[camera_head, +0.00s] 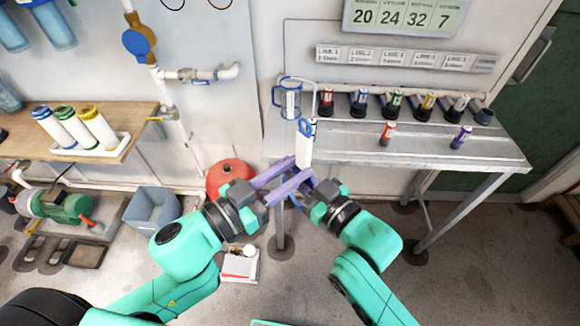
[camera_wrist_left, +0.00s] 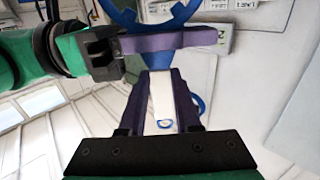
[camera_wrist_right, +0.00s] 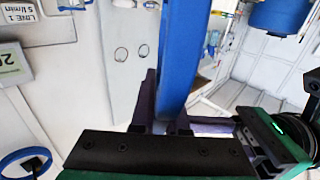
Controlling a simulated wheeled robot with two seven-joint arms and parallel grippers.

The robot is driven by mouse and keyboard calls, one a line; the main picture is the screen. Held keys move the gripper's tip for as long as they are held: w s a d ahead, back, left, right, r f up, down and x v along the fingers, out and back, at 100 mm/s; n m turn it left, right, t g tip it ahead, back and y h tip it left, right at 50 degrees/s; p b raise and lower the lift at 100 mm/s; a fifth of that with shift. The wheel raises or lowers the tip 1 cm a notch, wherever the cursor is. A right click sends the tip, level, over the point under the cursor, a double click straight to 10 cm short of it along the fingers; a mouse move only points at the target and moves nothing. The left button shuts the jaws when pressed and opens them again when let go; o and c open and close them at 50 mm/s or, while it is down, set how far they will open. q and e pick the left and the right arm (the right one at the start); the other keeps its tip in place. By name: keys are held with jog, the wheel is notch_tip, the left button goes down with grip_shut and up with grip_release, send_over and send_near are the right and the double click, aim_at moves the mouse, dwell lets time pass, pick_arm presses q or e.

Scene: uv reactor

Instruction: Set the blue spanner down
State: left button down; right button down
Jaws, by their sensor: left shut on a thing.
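My left gripper (camera_head: 292,175) and my right gripper (camera_head: 306,186) meet in front of the bench's near edge, their purple fingers close together. My left gripper is shut on the blue spanner. The spanner shows as a broad blue bar in the right wrist view (camera_wrist_right: 182,55), running up from between my right fingers (camera_wrist_right: 168,110). In the left wrist view its curved blue end (camera_wrist_left: 150,14) shows at the top, beyond a right finger. My left fingertips (camera_wrist_left: 158,80) partly hide it. Whether the right fingers press on it cannot be told. In the head view the fingers mostly cover the spanner.
The metal bench (camera_head: 430,155) bears a row of coloured cylinders at its back and two more on its top; its front middle is bare.

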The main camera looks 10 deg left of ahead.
pick_arm(q)
jog(key=c, duration=0.5)
grip_release()
